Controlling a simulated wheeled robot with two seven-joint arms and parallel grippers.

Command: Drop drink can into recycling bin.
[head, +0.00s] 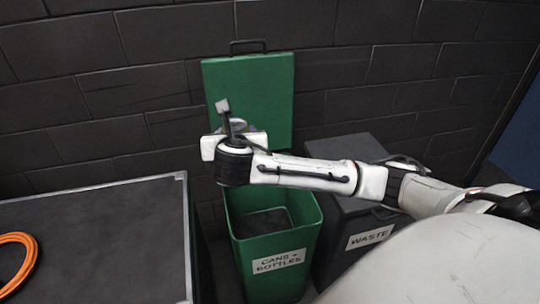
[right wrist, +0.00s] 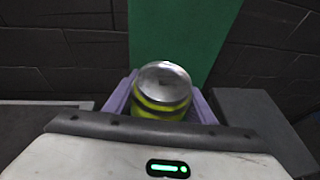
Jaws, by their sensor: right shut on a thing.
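A drink can (right wrist: 162,92) with a silver top and a yellow-green and dark side shows in the right wrist view. It sits between the two pale purple fingers of my right gripper (head: 237,127), which is shut on it. In the head view the gripper and wrist mostly hide the can. The green recycling bin (head: 280,286), labelled "CANS + BOTTLES", stands below the gripper. Its green lid (head: 250,85) is raised against the wall and its mouth is open. The gripper is above the bin's rear, in front of the lid. My left gripper is out of view.
A dark grey bin labelled "WASTE" (head: 370,238) stands right of the green bin, its lid down. A dark-topped table (head: 100,240) with a pale edge is at the left, with an orange ring-shaped coil (head: 28,262) on it. A dark block wall (head: 400,60) stands behind.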

